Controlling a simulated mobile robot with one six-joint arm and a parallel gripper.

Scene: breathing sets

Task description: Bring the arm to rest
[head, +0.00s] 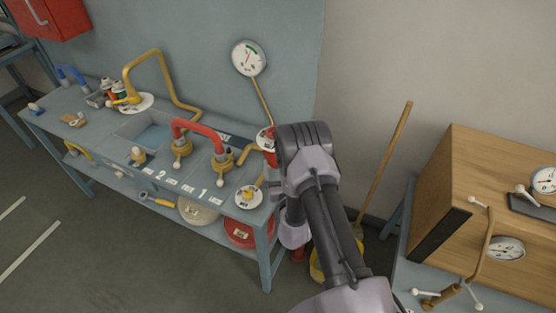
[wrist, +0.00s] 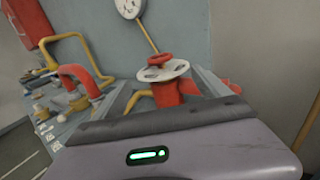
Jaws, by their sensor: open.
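My arm reaches up in the head view, with its dark, bulky wrist section beside the right end of the blue-grey workbench (head: 70,122). My gripper (wrist: 175,125) shows in the wrist view as a grey housing with a dark front edge and a green light. It is open, and I see nothing held in it. Its fingertips are not clearly visible in either view. A red fitting with a white disc (head: 265,139) stands just left of my wrist section. It also shows beyond the housing in the wrist view (wrist: 163,73).
The bench carries a red hose (head: 198,127), a yellow pipe (head: 158,53) and brass fittings. A broom (head: 387,160) leans behind my arm, and a wooden cabinet (head: 485,165) stands at right. Floor is open at lower left.

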